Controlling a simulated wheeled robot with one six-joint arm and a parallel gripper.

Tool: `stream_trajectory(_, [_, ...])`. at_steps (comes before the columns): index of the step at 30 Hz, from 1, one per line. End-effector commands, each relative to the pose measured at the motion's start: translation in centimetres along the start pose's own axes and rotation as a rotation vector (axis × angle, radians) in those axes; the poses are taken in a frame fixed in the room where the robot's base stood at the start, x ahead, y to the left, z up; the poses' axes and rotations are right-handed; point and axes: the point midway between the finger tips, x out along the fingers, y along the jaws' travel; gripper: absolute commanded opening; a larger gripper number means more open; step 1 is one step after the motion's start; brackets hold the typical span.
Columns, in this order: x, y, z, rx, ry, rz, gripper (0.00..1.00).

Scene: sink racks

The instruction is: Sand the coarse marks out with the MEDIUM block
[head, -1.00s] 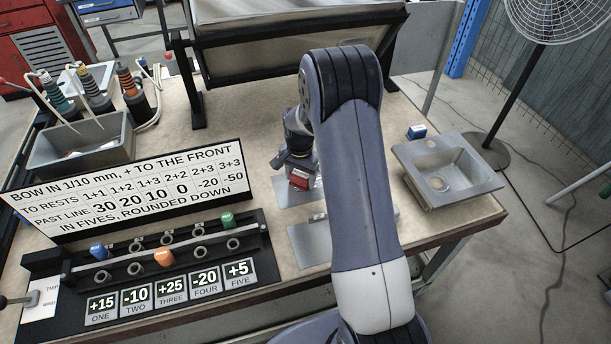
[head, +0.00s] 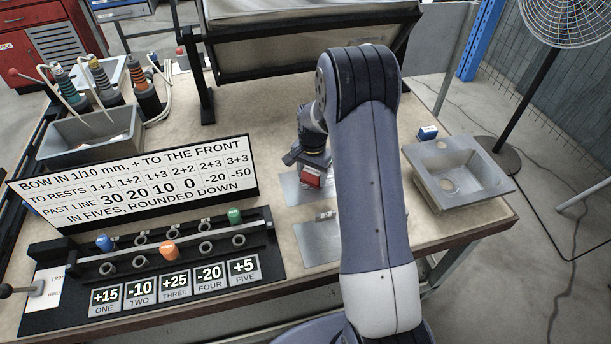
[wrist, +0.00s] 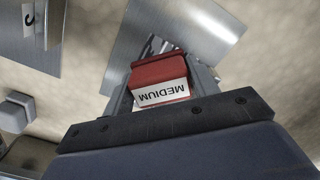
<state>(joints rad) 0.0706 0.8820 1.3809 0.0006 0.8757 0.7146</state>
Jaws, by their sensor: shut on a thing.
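My gripper (head: 309,168) is shut on a red block (head: 311,178) with a white label. In the wrist view the label on the block (wrist: 160,82) reads MEDIUM, upside down. The block is held over the farther grey metal plate (head: 291,192), which also shows under it in the wrist view (wrist: 150,25). I cannot tell whether the block touches the plate. Coarse marks on the plate cannot be made out. A second metal plate (head: 316,243) lies nearer, with a small tag at its far edge. My arm hides the right parts of both plates.
A small blue-and-white block (head: 427,132) stands by the metal sink tray (head: 478,200) at right. A bow chart sign (head: 130,185) and a rack with coloured pegs (head: 150,262) fill the left. A dark-framed panel (head: 310,45) stands behind. Bare bench shows between sign and plates.

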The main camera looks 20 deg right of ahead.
Motion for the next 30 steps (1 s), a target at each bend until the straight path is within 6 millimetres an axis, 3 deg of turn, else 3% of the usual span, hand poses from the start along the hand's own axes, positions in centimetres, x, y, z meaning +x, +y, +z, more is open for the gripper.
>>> stream_trajectory(30, [-0.1,4.7,-4.5,0.002,-0.002,0.003,0.38])
